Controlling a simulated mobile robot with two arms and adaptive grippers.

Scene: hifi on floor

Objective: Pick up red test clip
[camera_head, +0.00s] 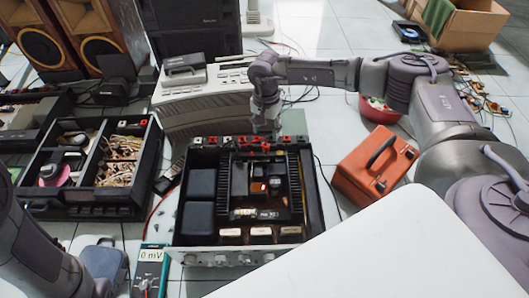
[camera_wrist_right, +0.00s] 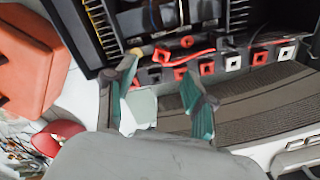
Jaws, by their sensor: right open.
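A red test clip with a red lead (camera_wrist_right: 172,61) lies at the rear edge of the open amplifier (camera_head: 314,205), among the red and white terminals; which part is the clip itself is hard to tell. In the head view, red pieces there (camera_head: 243,142) are partly hidden by my right gripper (camera_head: 266,127), which points down at this edge. In the right wrist view my right gripper (camera_wrist_right: 163,92) is open, its two green-lined fingers apart with nothing seen held between them. The clip shows just beyond the fingertips. My left arm enters at the lower left; its gripper is not seen.
A ribbed beige device (camera_head: 203,107) stands behind the amplifier. An orange case (camera_head: 365,178) is to the right and a black divided tray (camera_head: 84,200) to the left. A multimeter (camera_head: 151,262) lies at the front left. A white surface (camera_head: 390,255) covers the lower right.

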